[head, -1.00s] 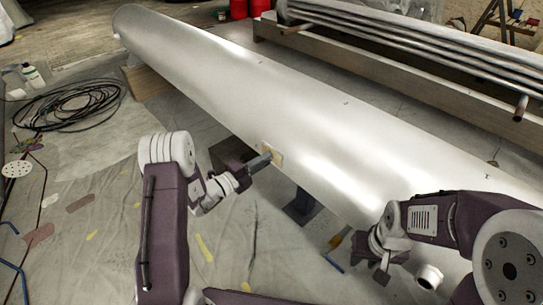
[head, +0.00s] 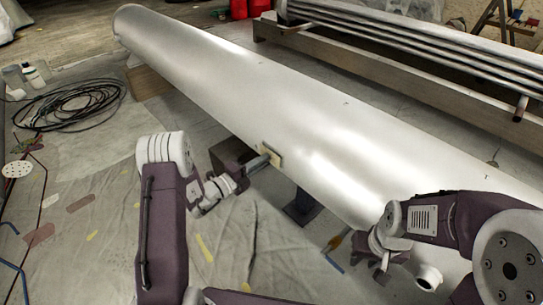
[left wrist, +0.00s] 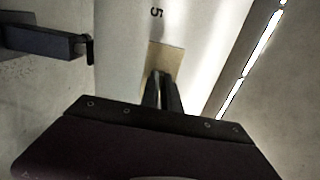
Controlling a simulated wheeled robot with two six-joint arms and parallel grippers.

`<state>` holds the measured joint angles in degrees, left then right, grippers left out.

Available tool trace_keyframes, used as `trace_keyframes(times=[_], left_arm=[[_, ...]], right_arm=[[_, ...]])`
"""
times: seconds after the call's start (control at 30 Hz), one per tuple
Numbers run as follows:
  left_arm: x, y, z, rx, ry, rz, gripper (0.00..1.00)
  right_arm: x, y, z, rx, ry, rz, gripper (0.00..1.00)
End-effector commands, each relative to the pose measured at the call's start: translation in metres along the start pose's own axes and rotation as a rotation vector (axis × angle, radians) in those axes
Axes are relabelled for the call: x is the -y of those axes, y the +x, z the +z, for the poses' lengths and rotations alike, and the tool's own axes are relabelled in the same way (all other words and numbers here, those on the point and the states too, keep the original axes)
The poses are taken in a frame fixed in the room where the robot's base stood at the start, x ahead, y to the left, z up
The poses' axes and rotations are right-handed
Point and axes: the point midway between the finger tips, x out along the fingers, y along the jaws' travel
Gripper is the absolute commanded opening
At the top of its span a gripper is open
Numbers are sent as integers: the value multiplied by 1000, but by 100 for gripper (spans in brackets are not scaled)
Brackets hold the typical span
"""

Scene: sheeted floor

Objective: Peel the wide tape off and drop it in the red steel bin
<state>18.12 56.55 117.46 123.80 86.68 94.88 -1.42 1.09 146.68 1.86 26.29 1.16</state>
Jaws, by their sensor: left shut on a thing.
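A wide beige tape patch (head: 271,153) is on the near side of the long white pipe (head: 225,90). My left gripper (head: 266,160) reaches it from the left, shut on its near edge. In the left wrist view, the tape (left wrist: 164,57) shows just beyond the fingers (left wrist: 161,85), below a black "5" on the pipe. The fingers cover its lower part, and I cannot tell how much of it is loose. My right gripper (head: 376,266) hangs at the lower right, apart from the tape; its jaws are unclear. Two red containers (head: 239,9) (head: 260,7) stand at the top, partly cut off.
A dark support (head: 303,205) stands under the pipe. Several metal tubes (head: 400,40) lie on a beam behind it. A black cable coil (head: 75,103) and white bottles (head: 33,75) are at the left. The sheeted floor at lower left has scattered scraps.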

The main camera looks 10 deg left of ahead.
Motion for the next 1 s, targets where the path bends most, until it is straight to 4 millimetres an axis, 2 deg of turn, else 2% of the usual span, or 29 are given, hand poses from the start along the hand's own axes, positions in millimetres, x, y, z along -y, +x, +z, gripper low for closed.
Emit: trace_keyframes(times=[1.0], left_arm=[[0, -38, 0, 1, -2, 1, 0]], right_arm=[[0, -13, -1, 0, 0, 0, 31]])
